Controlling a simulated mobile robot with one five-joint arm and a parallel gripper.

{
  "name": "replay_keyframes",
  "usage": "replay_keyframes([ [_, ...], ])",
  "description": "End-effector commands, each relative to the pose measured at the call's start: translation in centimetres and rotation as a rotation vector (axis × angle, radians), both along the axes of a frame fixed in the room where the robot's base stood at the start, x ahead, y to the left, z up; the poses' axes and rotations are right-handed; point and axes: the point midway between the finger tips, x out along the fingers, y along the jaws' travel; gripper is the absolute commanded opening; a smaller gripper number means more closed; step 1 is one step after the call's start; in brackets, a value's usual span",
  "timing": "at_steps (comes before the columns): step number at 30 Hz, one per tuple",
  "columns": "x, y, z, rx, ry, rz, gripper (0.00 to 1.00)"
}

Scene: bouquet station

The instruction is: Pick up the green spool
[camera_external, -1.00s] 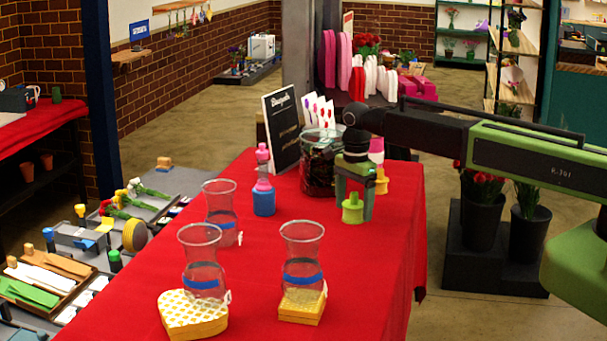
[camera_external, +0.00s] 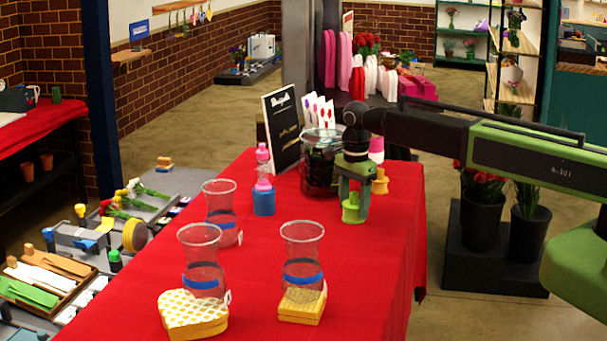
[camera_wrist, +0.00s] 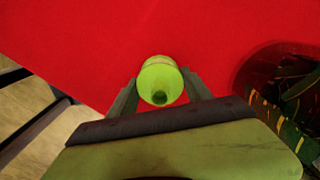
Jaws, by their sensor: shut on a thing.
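The green spool (camera_external: 352,210) stands on the red-covered table, a small yellow-green spool with a wider base. My gripper (camera_external: 354,203) points down over it with its fingers on either side. In the wrist view the spool (camera_wrist: 160,80) sits between the two fingertips of my gripper (camera_wrist: 160,86), and the fingers are shut on it. I cannot tell whether its base is lifted off the cloth.
A dark glass jar (camera_external: 318,170) stands just left of my gripper, and a yellow spool (camera_external: 380,183) is close behind on the right. The red table (camera_external: 355,270) is clear in front.

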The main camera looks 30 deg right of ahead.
Motion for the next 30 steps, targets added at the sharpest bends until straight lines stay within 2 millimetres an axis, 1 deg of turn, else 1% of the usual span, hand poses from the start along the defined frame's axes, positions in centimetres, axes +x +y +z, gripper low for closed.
replay_keyframes([
  [5,0.0,0.0,1.7,0.000,0.000,0.000,0.15],
  [11,0.0,0.0,5.1,0.000,0.001,0.000,0.15],
  [12,-0.3,-1.1,5.4,-0.001,0.001,-0.003,0.15],
  [21,-1.7,-8.0,9.5,0.000,0.001,-0.004,0.15],
  [25,-2.1,-10.1,10.5,0.000,0.001,-0.003,0.15],
  [30,-2.2,-11.3,11.0,0.000,0.001,-0.001,0.15],
])
